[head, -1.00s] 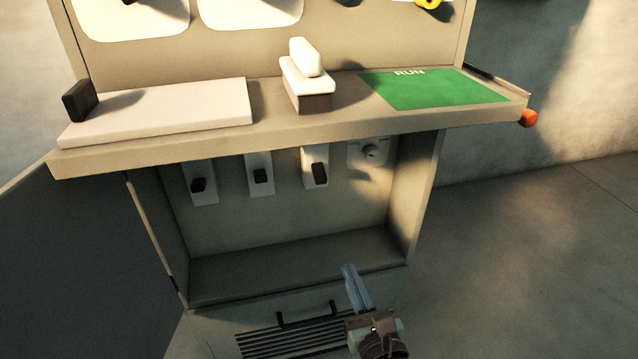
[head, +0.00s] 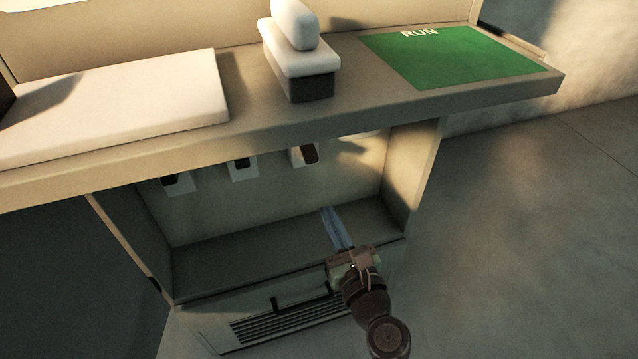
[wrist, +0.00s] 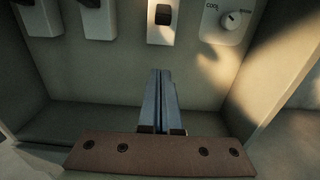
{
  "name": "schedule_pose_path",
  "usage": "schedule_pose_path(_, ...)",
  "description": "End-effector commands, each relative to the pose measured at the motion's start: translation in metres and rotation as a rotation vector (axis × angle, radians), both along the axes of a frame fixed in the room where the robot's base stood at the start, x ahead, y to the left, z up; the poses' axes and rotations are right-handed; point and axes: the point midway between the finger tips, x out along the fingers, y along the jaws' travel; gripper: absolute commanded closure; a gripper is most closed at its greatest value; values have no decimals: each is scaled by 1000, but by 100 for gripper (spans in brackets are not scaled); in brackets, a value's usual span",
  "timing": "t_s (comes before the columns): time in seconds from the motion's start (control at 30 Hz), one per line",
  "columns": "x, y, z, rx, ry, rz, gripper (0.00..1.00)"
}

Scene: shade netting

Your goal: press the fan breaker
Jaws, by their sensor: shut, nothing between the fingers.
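Three breaker switches sit on pale plates on the back wall of the recess under the ledge: a left one (head: 177,181), a middle one (head: 242,169) and a right one (head: 307,154). No label tells me which is the fan breaker. In the wrist view the right switch (wrist: 163,17) is at the top centre with a dark rocker, and the middle one (wrist: 91,4) is cut off by the top edge. My gripper (head: 325,210) is shut and empty, its fingers inside the recess below the right switch. In the wrist view the fingertips (wrist: 160,72) appear below that switch, apart from it.
A dial (wrist: 231,20) marked COOL is right of the right switch. The ledge (head: 250,130) overhangs the recess, bearing a white slab (head: 120,105), a white-topped block (head: 300,62) and a green RUN mat (head: 450,62). Side walls bound the recess; a vented front panel (head: 280,325) lies below.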

Motion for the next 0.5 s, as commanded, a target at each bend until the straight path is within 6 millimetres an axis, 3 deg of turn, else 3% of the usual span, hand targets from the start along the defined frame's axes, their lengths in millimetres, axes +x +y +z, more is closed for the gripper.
schedule_pose_path(0.17,22,8,-1,-2,-4,3,100)
schedule_pose_path(0.5,84,28,-5,0,-2,3,100)
